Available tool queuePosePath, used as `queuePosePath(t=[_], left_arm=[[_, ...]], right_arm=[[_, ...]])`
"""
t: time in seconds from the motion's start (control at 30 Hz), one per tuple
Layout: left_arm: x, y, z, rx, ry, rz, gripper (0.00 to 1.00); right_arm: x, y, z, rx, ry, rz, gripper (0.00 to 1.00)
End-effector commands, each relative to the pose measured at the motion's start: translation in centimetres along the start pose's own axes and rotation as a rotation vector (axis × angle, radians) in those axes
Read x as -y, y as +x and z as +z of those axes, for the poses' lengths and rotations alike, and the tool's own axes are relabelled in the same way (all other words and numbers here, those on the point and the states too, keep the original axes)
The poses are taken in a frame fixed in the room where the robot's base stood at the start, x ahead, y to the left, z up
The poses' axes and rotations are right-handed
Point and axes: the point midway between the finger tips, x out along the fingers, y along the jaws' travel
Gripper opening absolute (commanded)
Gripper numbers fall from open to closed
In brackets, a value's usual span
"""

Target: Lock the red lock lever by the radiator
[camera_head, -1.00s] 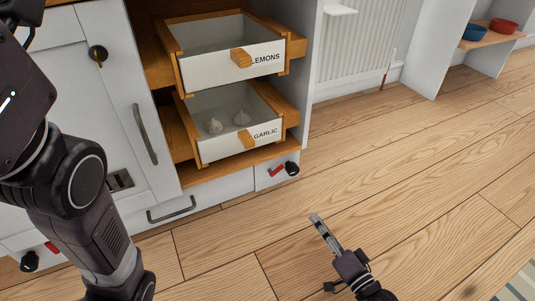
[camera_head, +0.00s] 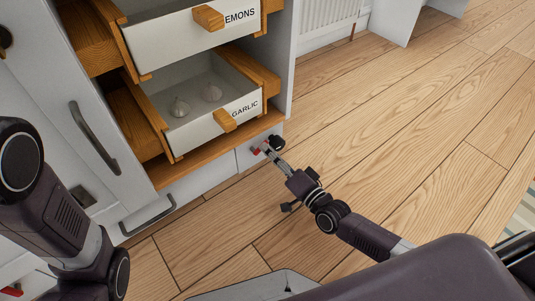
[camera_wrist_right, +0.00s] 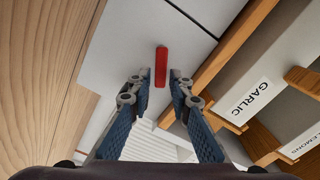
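Contact cannot be told. My left arm is at the left; its gripper is not visible.
The garlic drawer (camera_head: 202,131) and lemons drawer (camera_head: 180,50) stand pulled out above the panel. A radiator (camera_head: 326,14) is behind the cabinet's right side. Another red lever (camera_head: 11,291) shows at lower left.

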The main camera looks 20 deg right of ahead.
Motion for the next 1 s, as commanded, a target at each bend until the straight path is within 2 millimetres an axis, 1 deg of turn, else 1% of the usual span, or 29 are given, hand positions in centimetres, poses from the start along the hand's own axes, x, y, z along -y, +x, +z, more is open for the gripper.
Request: queuePosePath(t=[0.03,0.13,0.4,0.6,0.83,1.0], left_arm=[[-0.1,-0.49,-0.17,0.0,0.0,0.0,0.38],[-0.14,-0.64,-0.23,0.0,0.0,0.0,0.38],[-0.14,-0.57,-0.23,-0.001,0.0,0.001,0.38],[-0.15,-0.57,-0.23,-0.001,0.0,0.001,0.38],[-0.13,-0.48,-0.2,-0.001,0.0,0.001,0.38],[0.0,0.13,0.01,-0.001,0.0,0.001,0.38]], right_arm=[[-0.14,0.52,0.05,-0.002,0.0,-0.002,0.19],[-0.06,1.0,0.05,0.0,0.0,0.0,0.19],[0.06,1.15,-0.03,0.0,-0.001,0.0,0.19],[0.05,1.13,-0.03,0.0,-0.001,0.0,0.0],[0.08,1.12,-0.05,0.0,-0.005,0.0,0.0],[0.35,1.12,-0.12,0.0,-0.04,0.0,0.0]])
